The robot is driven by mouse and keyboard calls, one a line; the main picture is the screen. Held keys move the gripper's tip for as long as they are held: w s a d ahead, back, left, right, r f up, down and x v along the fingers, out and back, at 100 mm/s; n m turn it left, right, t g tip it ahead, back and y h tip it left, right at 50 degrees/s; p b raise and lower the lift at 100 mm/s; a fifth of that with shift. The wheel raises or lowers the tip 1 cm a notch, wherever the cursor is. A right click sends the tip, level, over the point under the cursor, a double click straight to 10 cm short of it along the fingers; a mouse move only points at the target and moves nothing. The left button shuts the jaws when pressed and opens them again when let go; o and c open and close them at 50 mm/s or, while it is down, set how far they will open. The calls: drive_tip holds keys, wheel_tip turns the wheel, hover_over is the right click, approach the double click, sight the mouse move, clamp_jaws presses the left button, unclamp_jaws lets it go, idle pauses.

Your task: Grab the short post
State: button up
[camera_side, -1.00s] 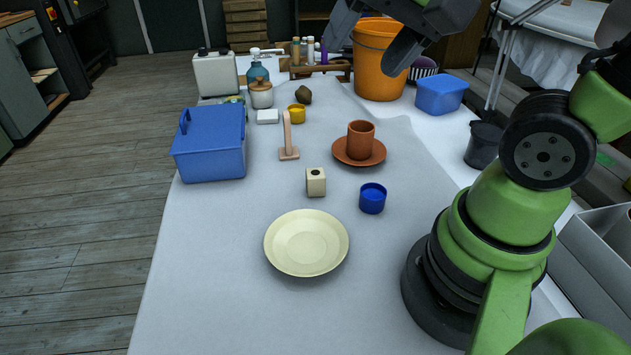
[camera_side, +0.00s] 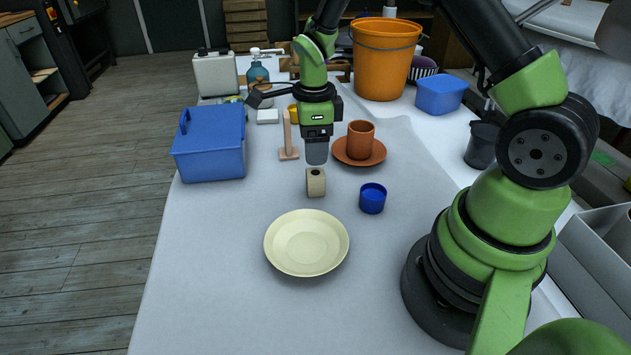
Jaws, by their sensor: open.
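A short cream block-like post (camera_side: 316,186) with a dark hole in its top stands upright on the pale table. A thin wooden upright on a flat foot (camera_side: 288,151) stands behind it to the left. My gripper (camera_side: 317,162) points down with its fingers open and empty. In the picture its fingertips show just above the top of the cream post, and I cannot tell the exact gap. They are right of the wooden upright and left of the terracotta cup (camera_side: 361,138).
The cup stands on a terracotta saucer (camera_side: 376,159). A blue cup (camera_side: 372,199) is right of the cream post, and a cream plate (camera_side: 306,243) is in front. A blue box (camera_side: 208,150) stands at left, and an orange bucket (camera_side: 382,70) at the back.

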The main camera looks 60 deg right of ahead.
sight(315, 172)
drive_tip(key=f, duration=0.7)
drive_tip(key=shift+s+f, duration=0.1)
drive_tip(key=shift+s, duration=0.1)
drive_tip(key=c, duration=1.1)
drive_tip(key=shift+o, duration=0.2)
